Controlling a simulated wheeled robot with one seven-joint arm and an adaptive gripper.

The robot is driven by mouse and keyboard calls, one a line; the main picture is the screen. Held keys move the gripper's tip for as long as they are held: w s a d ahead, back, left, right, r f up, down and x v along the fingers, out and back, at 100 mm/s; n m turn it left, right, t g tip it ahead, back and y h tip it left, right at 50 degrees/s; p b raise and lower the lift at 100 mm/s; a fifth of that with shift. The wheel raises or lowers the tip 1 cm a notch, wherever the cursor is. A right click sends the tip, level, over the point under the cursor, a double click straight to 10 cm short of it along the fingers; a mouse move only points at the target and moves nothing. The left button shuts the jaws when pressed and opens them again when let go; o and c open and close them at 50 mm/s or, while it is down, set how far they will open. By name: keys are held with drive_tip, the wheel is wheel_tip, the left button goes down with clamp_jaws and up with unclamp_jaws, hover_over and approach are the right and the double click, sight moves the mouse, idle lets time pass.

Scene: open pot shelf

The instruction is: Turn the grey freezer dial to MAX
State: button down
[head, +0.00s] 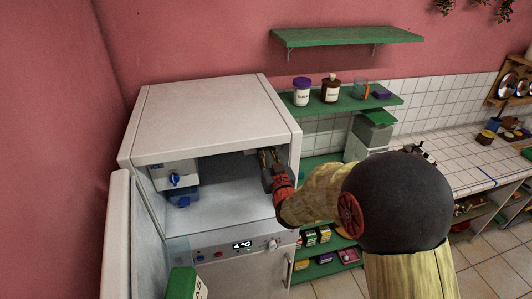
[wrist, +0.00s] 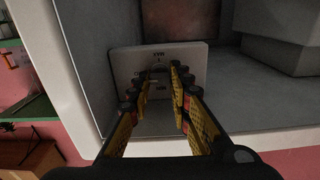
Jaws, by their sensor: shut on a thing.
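My gripper (head: 268,158) reaches into the open upper compartment at its right side. In the wrist view my gripper (wrist: 157,72) has its two fingertips closed around the grey dial on a pale plate (wrist: 189,54). The fingers hide most of the dial, so its pointer cannot be made out.
A box with a blue knob (head: 174,180) is at the compartment's left. A lower front panel has a 4°C display (head: 242,246) and knobs. A green shelf (head: 350,101) with jars is right of the cabinet. A green box (head: 182,283) is in front.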

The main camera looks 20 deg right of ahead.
drive_tip(key=shift+f+m+b, duration=0.1)
drive_tip(key=shift+m+b, duration=0.2)
drive_tip(key=shift+b, duration=0.05)
drive_tip(key=m+b, duration=1.6)
drive_tip(key=b, duration=0.6)
drive_tip(key=shift+d+m, duration=0.15)
drive_tip(key=shift+m, duration=0.55)
drive_tip(key=c, duration=1.6)
unclamp_jaws()
drive_tip(key=shift+c, duration=0.2)
